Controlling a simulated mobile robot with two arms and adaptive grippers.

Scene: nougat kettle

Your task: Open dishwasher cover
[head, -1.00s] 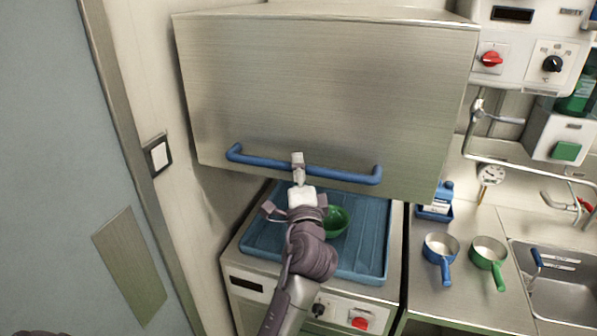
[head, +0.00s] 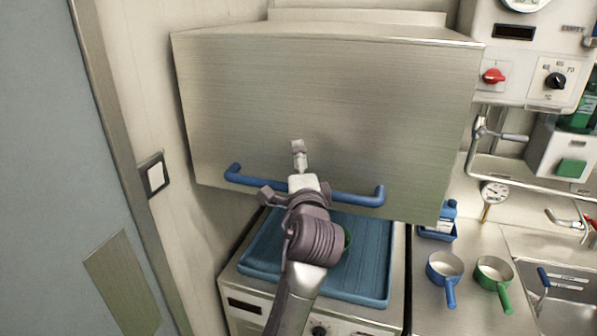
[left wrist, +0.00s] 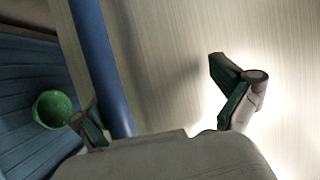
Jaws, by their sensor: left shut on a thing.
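The dishwasher cover (head: 330,105) is a large brushed-steel hood. It is raised, with its lower edge above the blue tray (head: 368,270). A blue bar handle (head: 355,199) runs along its lower front, and also shows in the left wrist view (left wrist: 92,45). The gripper hides the handle's middle. My right gripper is not in view.
A green bowl (left wrist: 52,108) lies on the tray, mostly hidden by my arm in the head view. Right of the machine are a blue pan (head: 444,265), a green pan (head: 494,271) and a sink (head: 565,305). A wall and grey door (head: 45,160) stand at the left.

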